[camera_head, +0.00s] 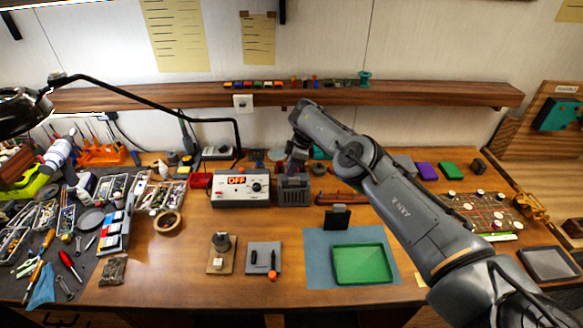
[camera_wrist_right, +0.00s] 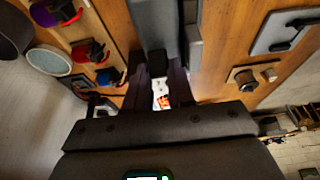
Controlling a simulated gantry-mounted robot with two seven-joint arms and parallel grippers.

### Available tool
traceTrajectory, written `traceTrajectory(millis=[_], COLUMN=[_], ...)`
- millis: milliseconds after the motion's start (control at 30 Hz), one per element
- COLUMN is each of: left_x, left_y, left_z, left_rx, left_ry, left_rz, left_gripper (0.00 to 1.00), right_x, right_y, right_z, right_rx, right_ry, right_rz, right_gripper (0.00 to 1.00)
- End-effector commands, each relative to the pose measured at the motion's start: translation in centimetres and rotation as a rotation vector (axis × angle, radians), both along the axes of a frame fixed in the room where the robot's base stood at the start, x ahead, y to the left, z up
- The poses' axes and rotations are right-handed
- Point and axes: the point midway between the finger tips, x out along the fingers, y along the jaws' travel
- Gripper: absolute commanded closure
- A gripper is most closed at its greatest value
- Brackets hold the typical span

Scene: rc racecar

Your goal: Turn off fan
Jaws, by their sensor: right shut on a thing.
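A white control box (camera_head: 240,188) stands at the back middle of the desk. Its display reads OFF in orange letters, and a dark knob is on its front. A slotted grey block (camera_head: 293,192) stands just right of it. My right gripper (camera_head: 297,158) reaches down over the top of this block. In the right wrist view, the gripper (camera_wrist_right: 160,92) has its dark fingers around a narrow part at the grey block (camera_wrist_right: 155,22); the contact itself is hidden. The control box (camera_wrist_right: 162,97) shows between the fingers. No separate fan is clearly recognisable. My left gripper is out of view.
A green tray (camera_head: 362,264) lies on a blue mat at the front. A wooden stand (camera_head: 220,262) and a grey plate (camera_head: 264,270) are left of it. Tools crowd the left side. A wooden shelf (camera_head: 420,95) runs along the wall.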

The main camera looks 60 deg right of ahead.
Motion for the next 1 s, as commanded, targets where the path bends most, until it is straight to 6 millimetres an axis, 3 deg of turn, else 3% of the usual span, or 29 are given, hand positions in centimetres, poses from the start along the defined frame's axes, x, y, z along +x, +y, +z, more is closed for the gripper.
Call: traceTrajectory(millis=[33,67,100,567,1000], left_x=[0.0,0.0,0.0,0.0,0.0], left_y=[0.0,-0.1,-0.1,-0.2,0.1], left_z=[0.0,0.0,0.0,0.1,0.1], left_rx=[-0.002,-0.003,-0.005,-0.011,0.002], left_ry=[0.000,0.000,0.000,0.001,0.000], left_rz=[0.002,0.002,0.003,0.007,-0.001], left_gripper=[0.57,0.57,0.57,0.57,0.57], right_x=[0.0,0.0,0.0,-0.2,-2.0], right_y=[0.0,0.0,0.0,-0.2,-1.5], right_z=[-0.1,-0.1,-0.1,0.9,7.6], right_rx=[-0.001,-0.001,-0.001,0.000,-0.001], right_ry=[0.002,0.002,0.002,-0.001,-0.002], right_rz=[0.000,0.000,0.000,-0.001,-0.001], right_gripper=[1.00,0.72,0.66,0.66,0.66])
